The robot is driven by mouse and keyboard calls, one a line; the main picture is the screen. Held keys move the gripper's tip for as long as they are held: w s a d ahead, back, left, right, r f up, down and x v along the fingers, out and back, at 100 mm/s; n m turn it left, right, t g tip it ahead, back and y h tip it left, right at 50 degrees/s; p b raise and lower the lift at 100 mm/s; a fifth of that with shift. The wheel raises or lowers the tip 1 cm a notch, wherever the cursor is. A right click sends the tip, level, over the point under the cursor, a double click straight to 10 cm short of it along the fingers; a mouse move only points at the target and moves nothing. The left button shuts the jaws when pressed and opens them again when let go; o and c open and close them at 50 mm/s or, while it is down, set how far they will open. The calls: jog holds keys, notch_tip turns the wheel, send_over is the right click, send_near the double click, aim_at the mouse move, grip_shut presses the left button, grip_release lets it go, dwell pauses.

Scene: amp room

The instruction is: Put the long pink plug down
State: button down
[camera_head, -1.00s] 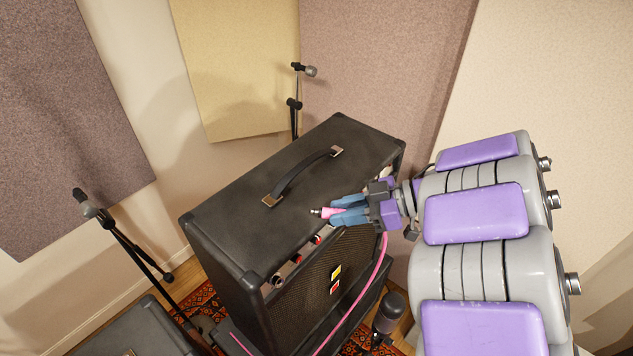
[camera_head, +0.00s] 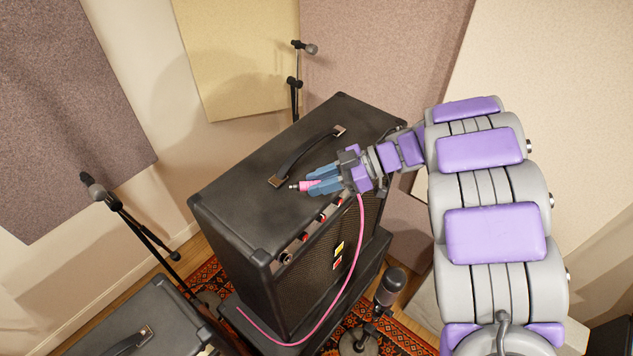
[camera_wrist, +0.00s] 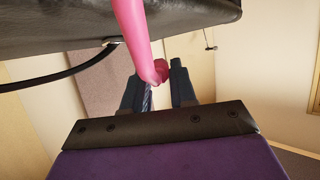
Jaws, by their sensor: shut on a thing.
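The long pink plug (camera_head: 308,186) has a metal tip that points left in the head view. My gripper (camera_head: 322,180) is shut on it with its blue fingers, over the front part of the black amp's top (camera_head: 245,200). I cannot tell whether the plug touches the top. A pink cable (camera_head: 354,255) hangs from the plug down the amp's front. In the wrist view the pink plug (camera_wrist: 160,71) shows between the dark fingers of my gripper (camera_wrist: 160,85), and a pink length crosses the upper middle.
The amp's carry handle (camera_head: 306,155) rises just behind the gripper. Knobs (camera_head: 304,236) line the front edge. Microphones on stands are at left (camera_head: 94,186), behind (camera_head: 306,47) and in front (camera_head: 391,286). The left part of the amp's top is clear.

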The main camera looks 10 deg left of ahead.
jog(key=shift+w+a+f, duration=0.15)
jog(key=shift+w+a, duration=0.85)
jog(key=shift+w, duration=0.05)
jog(key=shift+d+f, duration=0.3)
jog(key=shift+f, duration=0.55)
jog(key=shift+d+f, duration=0.25)
jog(key=shift+f, duration=0.6)
jog(key=shift+a, duration=0.15)
